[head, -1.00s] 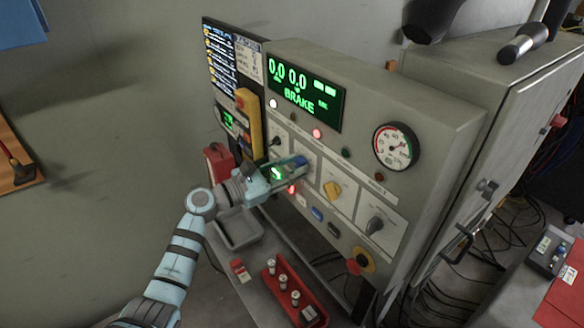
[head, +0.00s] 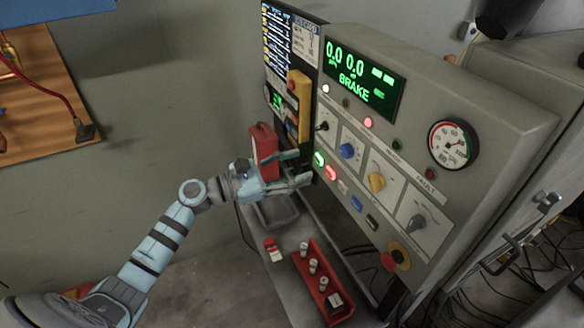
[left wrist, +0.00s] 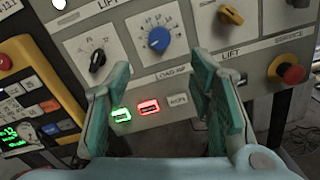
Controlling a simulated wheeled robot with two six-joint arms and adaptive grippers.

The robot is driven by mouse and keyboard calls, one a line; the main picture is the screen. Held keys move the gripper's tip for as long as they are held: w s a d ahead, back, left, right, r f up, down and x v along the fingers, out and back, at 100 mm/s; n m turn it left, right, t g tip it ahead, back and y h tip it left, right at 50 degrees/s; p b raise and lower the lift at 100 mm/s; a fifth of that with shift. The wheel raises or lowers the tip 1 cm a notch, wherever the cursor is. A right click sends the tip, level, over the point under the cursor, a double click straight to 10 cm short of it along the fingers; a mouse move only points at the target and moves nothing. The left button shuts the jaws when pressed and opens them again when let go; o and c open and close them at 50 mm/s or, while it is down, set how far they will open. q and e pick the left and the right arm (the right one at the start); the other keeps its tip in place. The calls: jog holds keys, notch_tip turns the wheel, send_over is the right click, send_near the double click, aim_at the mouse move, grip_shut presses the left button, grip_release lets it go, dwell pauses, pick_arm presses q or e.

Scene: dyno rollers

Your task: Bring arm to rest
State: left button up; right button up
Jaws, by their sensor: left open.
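My left gripper (head: 300,168) is open and empty in front of the control panel (head: 470,110). In the left wrist view its two teal fingers (left wrist: 165,105) stand apart, with a lit green button (left wrist: 121,115) and a lit red button (left wrist: 148,107) showing between them. A blue knob (left wrist: 159,39) and a black knob (left wrist: 97,60) sit above. In the head view the blue knob (head: 347,151) is just right of the gripper, and the display (head: 362,82) reads BRAKE. No contact with the panel can be made out. My right gripper is not in view.
A red tray (head: 322,285) with several small cylinders lies on the shelf below the panel. A red emergency button (head: 388,261) is low on the panel. A red box (head: 264,148) stands behind my left gripper. Free space lies left, before the grey wall (head: 150,130).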

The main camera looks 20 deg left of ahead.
pick_arm(q)
jog(key=shift+s+a, duration=0.4)
jog(key=shift+s, duration=0.1)
jog(key=shift+w+d, duration=0.1)
